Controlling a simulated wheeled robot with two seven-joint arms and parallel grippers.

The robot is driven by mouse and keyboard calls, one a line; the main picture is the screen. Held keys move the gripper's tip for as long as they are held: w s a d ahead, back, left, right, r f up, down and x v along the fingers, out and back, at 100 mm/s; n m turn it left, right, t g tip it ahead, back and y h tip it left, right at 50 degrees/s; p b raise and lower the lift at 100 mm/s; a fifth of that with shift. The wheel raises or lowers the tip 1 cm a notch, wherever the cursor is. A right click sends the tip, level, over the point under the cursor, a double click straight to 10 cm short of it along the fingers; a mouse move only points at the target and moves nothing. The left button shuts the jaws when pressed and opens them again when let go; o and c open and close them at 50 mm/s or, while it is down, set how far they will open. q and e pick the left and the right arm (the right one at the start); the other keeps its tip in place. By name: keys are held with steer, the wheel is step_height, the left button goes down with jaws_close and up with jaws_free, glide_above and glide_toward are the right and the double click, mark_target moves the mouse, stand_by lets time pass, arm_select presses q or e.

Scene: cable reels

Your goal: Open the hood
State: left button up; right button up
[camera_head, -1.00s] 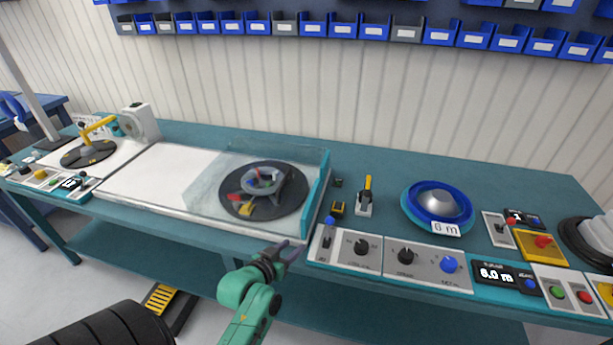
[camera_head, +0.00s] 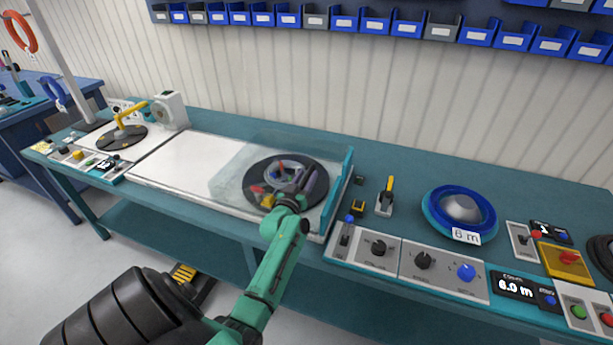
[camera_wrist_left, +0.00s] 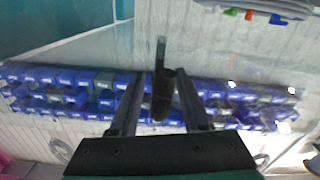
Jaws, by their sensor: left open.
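The hood (camera_head: 228,181) is a clear cover with a teal edge (camera_head: 338,192) at its right end, over a dark round turntable (camera_head: 257,194). It appears closed. My left gripper (camera_head: 309,181) is at the hood's front right part, overlapping the turntable in the head view. In the left wrist view its two fingers (camera_wrist_left: 160,105) are apart. A dark narrow piece, perhaps a handle (camera_wrist_left: 162,88), shows between them; I cannot tell whether they touch it. My right gripper is not in view.
A control panel with knobs (camera_head: 400,262) lies to the right of the hood. A blue reel (camera_head: 484,222) sits further right. A white plate (camera_head: 185,165) is bare left of the hood. Blue bins (camera_head: 410,21) line the wall.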

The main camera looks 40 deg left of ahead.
arm_select(q)
steer(key=shift+w, duration=0.1)
jaws_close()
stand_by(1.4)
